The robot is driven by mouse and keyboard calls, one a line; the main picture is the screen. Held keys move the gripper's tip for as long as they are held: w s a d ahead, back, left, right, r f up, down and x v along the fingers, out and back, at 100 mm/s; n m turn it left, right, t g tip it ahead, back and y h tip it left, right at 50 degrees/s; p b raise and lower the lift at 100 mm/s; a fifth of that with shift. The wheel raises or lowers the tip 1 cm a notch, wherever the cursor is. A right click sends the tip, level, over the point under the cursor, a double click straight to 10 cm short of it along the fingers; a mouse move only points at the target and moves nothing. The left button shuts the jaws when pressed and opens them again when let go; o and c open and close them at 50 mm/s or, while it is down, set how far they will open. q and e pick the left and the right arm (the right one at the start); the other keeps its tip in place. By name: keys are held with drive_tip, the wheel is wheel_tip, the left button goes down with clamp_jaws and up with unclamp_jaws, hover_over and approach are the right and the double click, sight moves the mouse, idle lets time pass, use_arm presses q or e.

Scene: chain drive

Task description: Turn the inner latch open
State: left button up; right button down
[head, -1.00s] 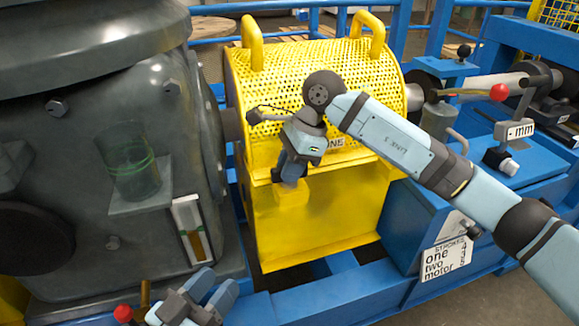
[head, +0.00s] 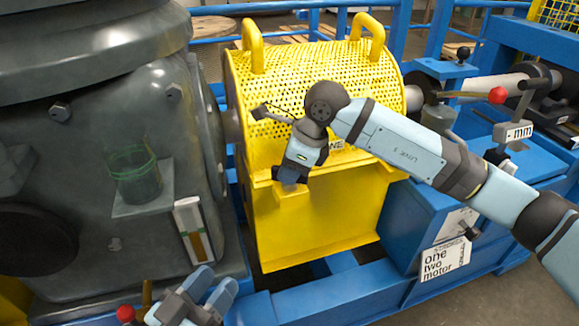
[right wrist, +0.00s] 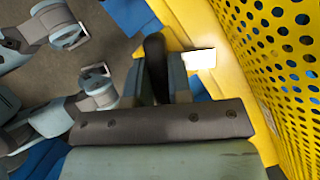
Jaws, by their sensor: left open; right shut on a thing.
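The yellow perforated guard (head: 315,80) stands mid-view in the head view, with a plain yellow lower box (head: 320,225). My right gripper (head: 288,180) is at the guard's front left, by a small yellow ledge (head: 292,200). In the right wrist view its fingers (right wrist: 155,85) are shut on a dark, rounded handle (right wrist: 154,48), which I take to be the inner latch. Its base and the turn it has made are hidden. My left gripper (head: 205,292) is open and empty low in the head view, apart from the guard.
A grey housing (head: 90,120) with a sight glass fills the left. Blue frame rails (head: 330,295) run below the guard. Red-knobbed levers (head: 497,95) stand at right and bottom left. A sign (head: 445,260) hangs at lower right.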

drive_tip(key=m, duration=0.2)
drive_tip(key=m+t+h, duration=0.1)
drive_tip(key=m, duration=0.1)
drive_tip(key=shift+m+t, duration=0.3)
drive_tip(key=m+t+h, duration=0.1)
drive_tip(key=m, duration=0.3)
drive_tip(key=m+h, duration=0.1)
drive_tip(key=m, duration=0.2)
drive_tip(key=shift+t+b, duration=0.35)
drive_tip(key=shift+t, duration=0.05)
drive_tip(key=shift+m, duration=0.4)
drive_tip(key=c, duration=1)
unclamp_jaws()
drive_tip(key=shift+c, duration=0.2)
